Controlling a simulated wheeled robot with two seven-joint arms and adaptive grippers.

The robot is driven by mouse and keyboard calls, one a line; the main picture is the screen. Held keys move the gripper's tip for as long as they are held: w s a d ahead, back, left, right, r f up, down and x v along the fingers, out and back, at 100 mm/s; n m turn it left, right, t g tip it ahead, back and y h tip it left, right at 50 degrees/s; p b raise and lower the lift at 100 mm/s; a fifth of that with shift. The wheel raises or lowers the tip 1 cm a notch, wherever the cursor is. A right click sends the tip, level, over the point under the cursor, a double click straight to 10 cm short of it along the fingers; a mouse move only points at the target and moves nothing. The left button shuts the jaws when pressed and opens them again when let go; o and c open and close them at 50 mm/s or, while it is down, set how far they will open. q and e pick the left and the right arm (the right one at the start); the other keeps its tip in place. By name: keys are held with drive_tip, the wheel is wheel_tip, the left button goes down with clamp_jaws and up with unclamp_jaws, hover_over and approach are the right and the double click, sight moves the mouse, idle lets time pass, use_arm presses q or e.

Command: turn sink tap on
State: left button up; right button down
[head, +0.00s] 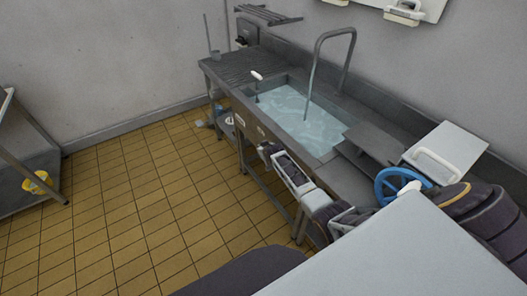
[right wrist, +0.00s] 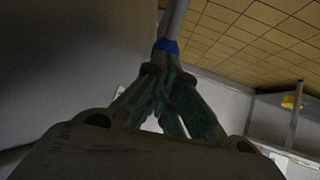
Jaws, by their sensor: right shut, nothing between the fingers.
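The sink (head: 262,122) holds clear pale-blue water (head: 300,115). Its tap (head: 347,62) is a tall grey arched pipe over the basin. A thin straight line runs from the spout down to the water; I cannot tell whether it is pipe or stream. No tap handle shows plainly. My right arm reaches along the sink's front in the head view, its gripper low and hard to make out. In the right wrist view my right gripper (right wrist: 165,85) is shut and empty, its tips close to a grey pole with a blue band (right wrist: 166,46). My left gripper is out of view.
A small white object (head: 257,75) lies by the basin's far end. A yellow bucket (head: 37,182) stands at left.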

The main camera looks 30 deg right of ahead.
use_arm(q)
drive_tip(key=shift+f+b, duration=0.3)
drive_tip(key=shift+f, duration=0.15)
use_arm(e)
drive_tip(key=shift+w+f, duration=0.1)
drive_tip(key=shift+w, duration=0.15)
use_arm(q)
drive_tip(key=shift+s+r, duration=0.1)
use_arm(e)
drive_tip(key=shift+w+r, duration=0.1)
drive_tip(key=shift+r, duration=0.15)
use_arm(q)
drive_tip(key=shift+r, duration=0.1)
use_arm(e)
drive_tip(key=shift+a, duration=0.1)
